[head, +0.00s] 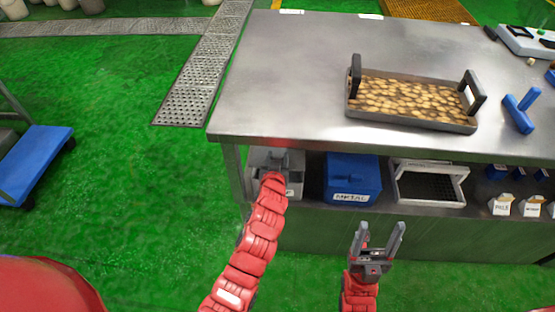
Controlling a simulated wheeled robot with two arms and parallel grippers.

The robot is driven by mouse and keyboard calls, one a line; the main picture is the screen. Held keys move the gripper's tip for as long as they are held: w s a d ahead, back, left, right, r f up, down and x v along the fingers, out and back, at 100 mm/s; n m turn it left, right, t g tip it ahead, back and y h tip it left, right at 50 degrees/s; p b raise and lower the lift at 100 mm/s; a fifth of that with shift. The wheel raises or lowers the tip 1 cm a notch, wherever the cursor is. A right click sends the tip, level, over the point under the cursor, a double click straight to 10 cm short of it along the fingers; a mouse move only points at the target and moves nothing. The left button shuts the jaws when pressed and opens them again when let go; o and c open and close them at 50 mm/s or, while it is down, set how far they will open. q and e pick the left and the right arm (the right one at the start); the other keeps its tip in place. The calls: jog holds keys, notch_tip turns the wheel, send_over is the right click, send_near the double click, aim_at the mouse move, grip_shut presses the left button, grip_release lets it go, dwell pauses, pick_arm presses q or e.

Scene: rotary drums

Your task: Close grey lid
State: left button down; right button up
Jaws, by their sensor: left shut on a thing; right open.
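A grey container (295,187) stands on the shelf under the steel table, at its left end. Its grey lid (262,158) shows at the top, partly hidden by my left arm; I cannot tell its exact angle. My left gripper (281,160) reaches in under the table edge at the container's top and is shut on the grey lid; its fingertips are small and hard to make out. My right gripper (380,228) is open and empty in front of the shelf, fingers pointing up, apart from everything.
A blue box (352,182) labelled METAL stands right of the grey container, then a white-framed crate (428,168) and small white boxes (502,206). On the steel table (290,60) are a tray (410,122) of round brown pieces and a blue tool (521,108).

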pick_arm(q)
jog(key=f+t+b, duration=0.1)
jog(key=b, duration=0.4)
jog(key=s+f+t+b, duration=0.1)
jog(key=f+b, duration=0.1)
jog(key=b, duration=0.3)
jog(key=s+f+t+b, duration=0.1)
jog(key=f+t+b, duration=0.1)
jog(key=b, duration=0.3)
jog(key=shift+f+b, duration=0.2)
jog(key=shift+b, duration=0.1)
jog(key=shift+c, duration=1.6)
grip_release()
jog(key=s+p, duration=0.3)
jog(key=s, duration=1.4)
jog(key=shift+s, duration=0.15)
